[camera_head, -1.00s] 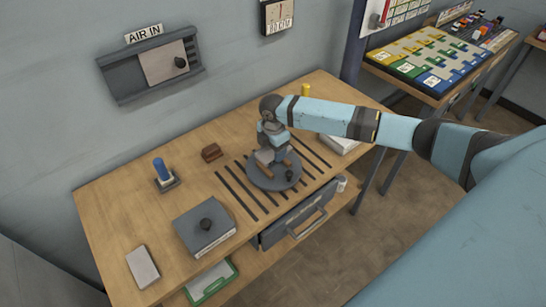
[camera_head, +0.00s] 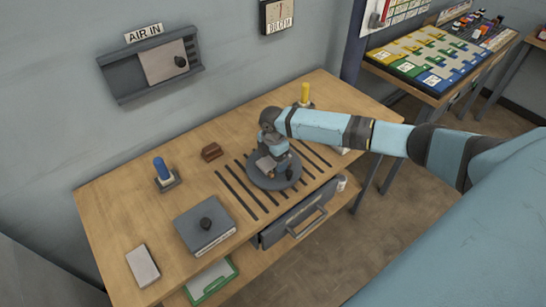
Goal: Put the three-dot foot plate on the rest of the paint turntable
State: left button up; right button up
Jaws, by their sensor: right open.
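The paint turntable, a round grey disc (camera_head: 273,186), lies on the workbench over dark slots. A small dark knob (camera_head: 289,174) stands on its right part. My right gripper (camera_head: 268,167) is open, pointing down low over the disc. Its fingers are small and partly hidden by my wrist, so I cannot tell whether they touch anything. I cannot make out the three-dot foot plate or its dots; the gripper and wrist cover part of the disc. My left gripper is not in view.
The workbench (camera_head: 120,205) also carries a brown block (camera_head: 211,152), a blue peg (camera_head: 161,169), a grey knobbed box (camera_head: 204,227), a pale slab (camera_head: 143,266) and a yellow peg (camera_head: 305,92). A drawer (camera_head: 300,218) sits under its front edge. The left top has free room.

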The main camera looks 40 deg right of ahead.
notch_tip(320, 180, up, 12)
jog(key=shift+r+b, duration=0.15)
jog(key=shift+b, duration=0.2)
dwell(0.5)
